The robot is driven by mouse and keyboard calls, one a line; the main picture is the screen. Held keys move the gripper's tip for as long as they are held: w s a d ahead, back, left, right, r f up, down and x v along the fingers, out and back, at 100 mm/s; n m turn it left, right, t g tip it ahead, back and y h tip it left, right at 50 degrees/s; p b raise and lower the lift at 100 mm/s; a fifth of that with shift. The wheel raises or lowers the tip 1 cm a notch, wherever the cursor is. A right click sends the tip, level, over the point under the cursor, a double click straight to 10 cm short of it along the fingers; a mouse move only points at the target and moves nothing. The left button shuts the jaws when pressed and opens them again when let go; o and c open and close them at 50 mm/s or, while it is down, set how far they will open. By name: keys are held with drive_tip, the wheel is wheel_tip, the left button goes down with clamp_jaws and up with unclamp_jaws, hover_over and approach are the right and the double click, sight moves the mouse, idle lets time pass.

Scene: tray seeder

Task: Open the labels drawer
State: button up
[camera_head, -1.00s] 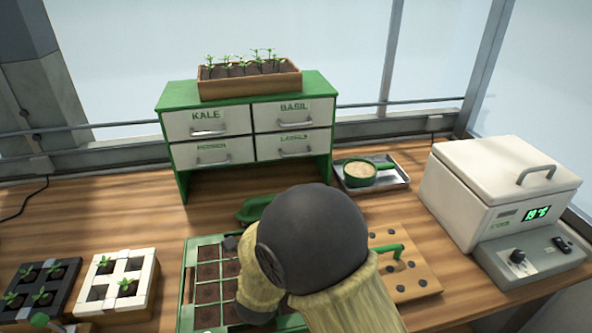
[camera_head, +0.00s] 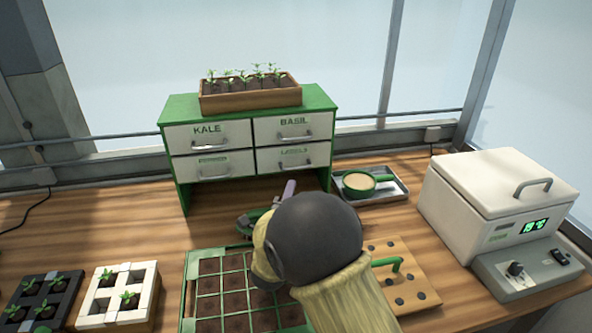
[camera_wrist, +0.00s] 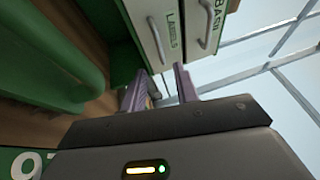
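The labels drawer (camera_head: 293,158) is the lower right drawer of a green and white cabinet. It is shut, with a grey bar handle across its front. In the wrist view the labels drawer (camera_wrist: 163,28) is at the top, turned on its side, with the basil drawer (camera_wrist: 205,22) beside it. My gripper (camera_wrist: 161,84) shows two purple-grey fingers with a gap between them and nothing held. In the head view a purple finger (camera_head: 289,189) points up in front of the cabinet, below the labels drawer and apart from its handle. My arm hides the rest of the gripper.
A seedling box (camera_head: 250,98) stands on the cabinet. The seed tray's green frame (camera_head: 189,285) and a wooden board (camera_head: 418,270) lie below my arm. A white lidded machine (camera_head: 455,190) stands far right.

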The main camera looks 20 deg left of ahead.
sight(289, 145)
drive_tip(key=p+x, duration=0.1)
drive_tip(key=x, duration=0.7)
drive_tip(key=shift+w, duration=0.25)
clamp_jaws()
